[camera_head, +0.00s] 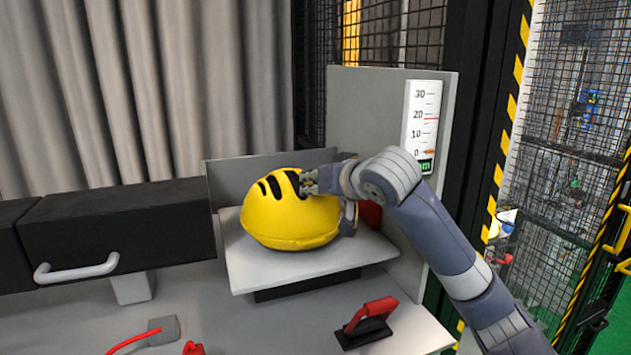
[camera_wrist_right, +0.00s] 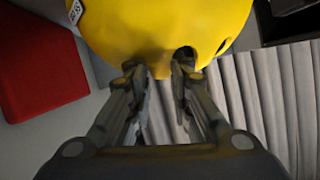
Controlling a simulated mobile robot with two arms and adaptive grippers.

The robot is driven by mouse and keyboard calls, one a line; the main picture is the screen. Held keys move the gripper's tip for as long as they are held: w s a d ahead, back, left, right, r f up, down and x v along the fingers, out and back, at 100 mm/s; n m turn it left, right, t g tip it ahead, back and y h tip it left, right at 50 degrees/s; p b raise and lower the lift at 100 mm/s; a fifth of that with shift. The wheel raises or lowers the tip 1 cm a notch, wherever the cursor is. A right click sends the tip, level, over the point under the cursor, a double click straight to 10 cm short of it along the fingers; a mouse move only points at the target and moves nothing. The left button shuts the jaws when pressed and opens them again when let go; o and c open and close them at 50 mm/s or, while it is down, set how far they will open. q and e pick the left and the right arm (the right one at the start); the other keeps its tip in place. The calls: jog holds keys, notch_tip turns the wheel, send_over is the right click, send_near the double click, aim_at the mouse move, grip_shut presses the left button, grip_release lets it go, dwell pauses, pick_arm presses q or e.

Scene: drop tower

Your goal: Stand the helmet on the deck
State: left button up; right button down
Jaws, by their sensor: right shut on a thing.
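The yellow helmet (camera_head: 285,215) with dark vent slots is at the raised grey deck (camera_head: 300,272) in the head view, dome up and slightly tilted. Its lower edge looks close to the deck; I cannot tell whether it rests fully on it. My right gripper (camera_head: 308,183) reaches in from the right and is shut on the helmet's upper right side, near the vents. In the right wrist view the helmet (camera_wrist_right: 160,30) fills the top, with its edge between the fingertips (camera_wrist_right: 158,72). My left gripper is not in view.
A red block (camera_wrist_right: 35,62) is beside the helmet, partly hidden in the head view. A height scale (camera_head: 421,125) stands on the grey back panel. A black drawer (camera_head: 115,235) with a silver handle is at left.

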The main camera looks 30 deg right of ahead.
jog(key=c, duration=1.4)
grip_release()
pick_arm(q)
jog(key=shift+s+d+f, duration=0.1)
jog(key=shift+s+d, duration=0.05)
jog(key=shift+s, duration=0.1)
pick_arm(e)
jog(key=shift+o, duration=0.2)
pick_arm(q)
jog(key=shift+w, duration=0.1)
pick_arm(e)
jog(key=shift+f, duration=0.1)
jog(key=shift+s, duration=0.2)
jog(key=v, duration=1.1)
jog(key=shift+s+r, duration=0.25)
jog(key=shift+s, duration=0.05)
